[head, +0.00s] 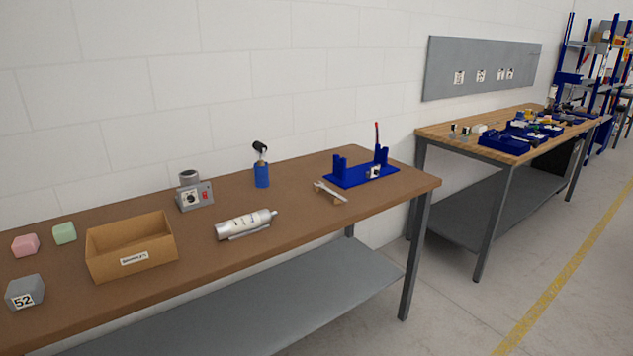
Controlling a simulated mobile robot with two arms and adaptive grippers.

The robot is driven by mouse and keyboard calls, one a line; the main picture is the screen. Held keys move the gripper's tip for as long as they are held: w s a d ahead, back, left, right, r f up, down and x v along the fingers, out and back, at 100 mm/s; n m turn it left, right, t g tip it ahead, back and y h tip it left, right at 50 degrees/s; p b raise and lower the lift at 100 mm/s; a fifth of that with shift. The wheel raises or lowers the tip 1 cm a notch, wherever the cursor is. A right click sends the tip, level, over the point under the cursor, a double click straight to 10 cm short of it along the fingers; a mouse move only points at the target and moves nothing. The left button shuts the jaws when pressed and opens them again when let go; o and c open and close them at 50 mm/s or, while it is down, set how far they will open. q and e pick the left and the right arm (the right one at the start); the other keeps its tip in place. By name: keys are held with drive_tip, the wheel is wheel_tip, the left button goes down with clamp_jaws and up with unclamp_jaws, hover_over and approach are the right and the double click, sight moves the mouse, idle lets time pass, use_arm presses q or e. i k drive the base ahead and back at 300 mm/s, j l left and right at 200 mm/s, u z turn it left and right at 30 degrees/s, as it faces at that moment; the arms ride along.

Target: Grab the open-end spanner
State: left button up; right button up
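In the head view, a silver spanner (329,192) lies on the brown table (305,218), toward its right end. It appears slightly raised on small supports, though these are too small to tell clearly. It lies just in front and to the left of a blue fixture (363,174) with upright posts and a red-tipped lever. Neither of my grippers is in view.
On the table stand a cardboard box (115,245), a silver cylinder (246,224), a grey device (194,196), a blue container (262,175) and foam-like blocks, pink (25,245), green (64,233) and grey (25,292). A second workbench (465,138) stands at the right. The floor between is clear.

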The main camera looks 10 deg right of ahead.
sight(322, 185)
drive_tip(key=i+l, duration=0.25)
drive_tip(key=l, duration=0.15)
drive_tip(key=i+l+u, duration=0.1)
drive_tip(key=i+l, duration=0.15)
drive_tip(key=l, duration=0.15)
drive_tip(key=i+l, duration=0.2)
drive_tip(key=l, duration=0.2)
drive_tip(key=i+u, duration=0.05)
